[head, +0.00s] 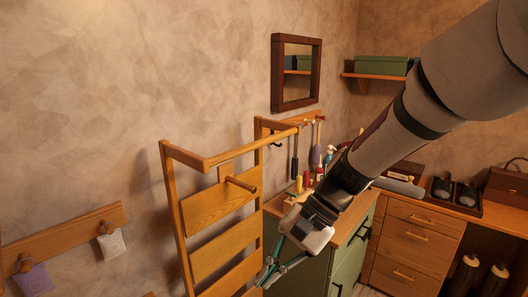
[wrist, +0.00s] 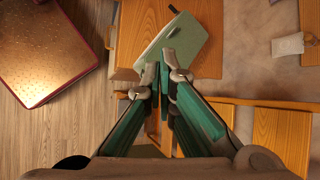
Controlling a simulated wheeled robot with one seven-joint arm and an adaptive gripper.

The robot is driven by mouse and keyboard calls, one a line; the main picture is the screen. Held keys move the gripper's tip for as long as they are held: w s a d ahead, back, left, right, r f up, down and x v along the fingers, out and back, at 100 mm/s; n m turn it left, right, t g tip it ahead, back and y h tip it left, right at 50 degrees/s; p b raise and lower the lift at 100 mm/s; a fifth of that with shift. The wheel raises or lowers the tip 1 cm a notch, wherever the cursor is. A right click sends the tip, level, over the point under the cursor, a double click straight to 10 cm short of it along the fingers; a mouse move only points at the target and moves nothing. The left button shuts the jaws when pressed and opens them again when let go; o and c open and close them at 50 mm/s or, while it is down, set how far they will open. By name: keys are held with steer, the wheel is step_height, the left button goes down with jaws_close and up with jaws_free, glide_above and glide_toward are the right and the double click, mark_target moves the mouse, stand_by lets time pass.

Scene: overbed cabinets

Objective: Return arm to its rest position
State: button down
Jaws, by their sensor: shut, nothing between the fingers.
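My arm (head: 390,130) reaches in from the upper right of the head view and slopes down to the left. My gripper (head: 267,274) is at its low end, in front of the wooden wall rack (head: 215,205) and the green cabinet (head: 300,265). In the wrist view, my gripper (wrist: 164,70) has its two green fingers brought together at the tips, with nothing seen between them. A flat green item (wrist: 187,48) shows beyond the tips, on or over a wooden surface.
A wooden counter (head: 355,228) with tools and a drawer unit (head: 410,245) stands at the right. A mirror (head: 296,73) hangs on the wall. A peg rail (head: 60,240) is at the lower left. The wrist view shows a red-edged panel (wrist: 50,50) and wooden floor (wrist: 50,130).

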steer(key=s+d+r+n+t+h, duration=0.3)
steer(key=s+d+r+t, duration=0.1)
steer(key=d, duration=0.5)
steer(key=s+d+r+n+t+h, duration=0.3)
steer(key=s+d+r+t+h, duration=0.1)
steer(key=s+d+r, duration=0.3)
steer(key=shift+s+d+t, duration=0.3)
steer(key=shift+s+d, duration=0.35)
steer(key=shift+d, duration=0.4)
